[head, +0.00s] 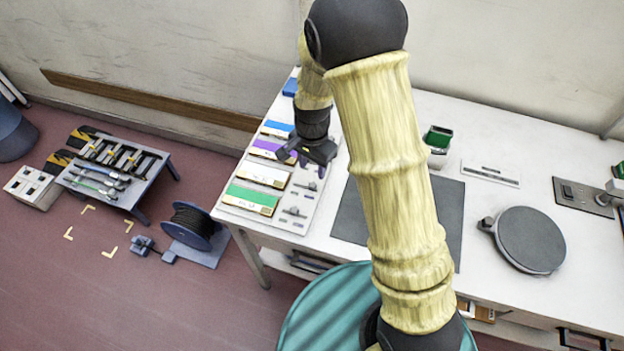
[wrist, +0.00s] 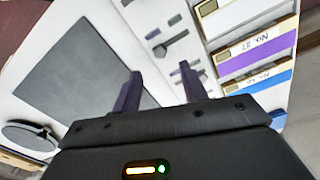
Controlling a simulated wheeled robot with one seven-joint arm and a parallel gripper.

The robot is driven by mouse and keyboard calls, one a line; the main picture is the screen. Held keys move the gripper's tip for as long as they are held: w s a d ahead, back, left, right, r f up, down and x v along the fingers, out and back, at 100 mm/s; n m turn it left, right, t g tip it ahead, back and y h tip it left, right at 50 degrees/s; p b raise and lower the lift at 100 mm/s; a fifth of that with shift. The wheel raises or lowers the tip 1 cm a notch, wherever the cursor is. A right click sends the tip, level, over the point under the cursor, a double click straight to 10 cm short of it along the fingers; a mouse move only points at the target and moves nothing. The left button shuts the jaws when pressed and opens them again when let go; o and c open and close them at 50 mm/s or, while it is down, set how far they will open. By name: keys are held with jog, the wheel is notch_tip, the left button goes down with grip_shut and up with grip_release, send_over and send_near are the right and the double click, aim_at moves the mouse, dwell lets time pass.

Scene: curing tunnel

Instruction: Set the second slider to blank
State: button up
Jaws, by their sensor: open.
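A pale slider panel (head: 292,222) lies along the left end of the white table. Dark slider knobs show on it in the head view, one (head: 312,186) beside the white box and one (head: 295,211) beside the green box. In the wrist view a dark slider knob (wrist: 174,49) stands on the panel beyond my fingertips. My gripper (head: 293,157) is over the far part of the panel and hides the sliders there. In the wrist view my gripper (wrist: 160,70) is open, with nothing between its fingers. I cannot tell which knob is the second slider.
Beside the sliders stand a green box (head: 251,198), a white box (head: 263,175), a purple box (head: 270,149) and a blue box (head: 277,129). A dark mat (head: 348,215) lies right of the panel. A round dark disc (head: 530,240) is farther right.

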aim_at(312, 185)
notch_tip(312, 185, down, 7)
jog(key=shift+f+p, duration=0.2)
jog(key=shift+p, duration=0.15)
grip_shut()
